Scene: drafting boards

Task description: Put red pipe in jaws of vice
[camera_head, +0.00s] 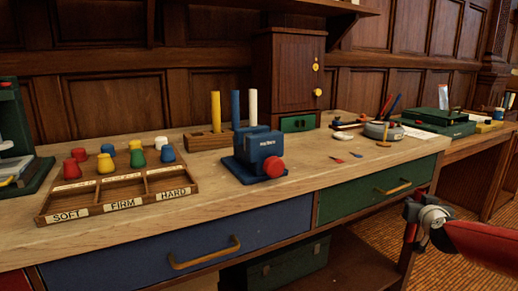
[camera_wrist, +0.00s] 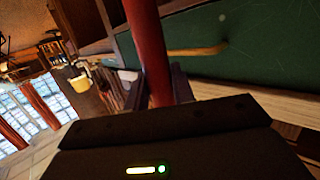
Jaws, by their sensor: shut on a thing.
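The red pipe (camera_wrist: 148,45) runs up and away between the fingers of my gripper (camera_wrist: 156,88) in the wrist view. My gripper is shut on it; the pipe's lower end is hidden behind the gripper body. In the head view my gripper is at the lower right, in front of the green drawer and well right of the vice. The blue vice (camera_head: 262,146) with a round red knob (camera_head: 275,167) stands on the bench at the middle. Its jaws are hard to make out from this side.
A wooden rack (camera_head: 205,141) behind the vice holds yellow, blue and white rods. A sorting tray (camera_head: 118,197) with coloured pieces lies to the left. Pens, small tools and green boxes (camera_head: 440,122) are at the right. The bench front around the vice is clear.

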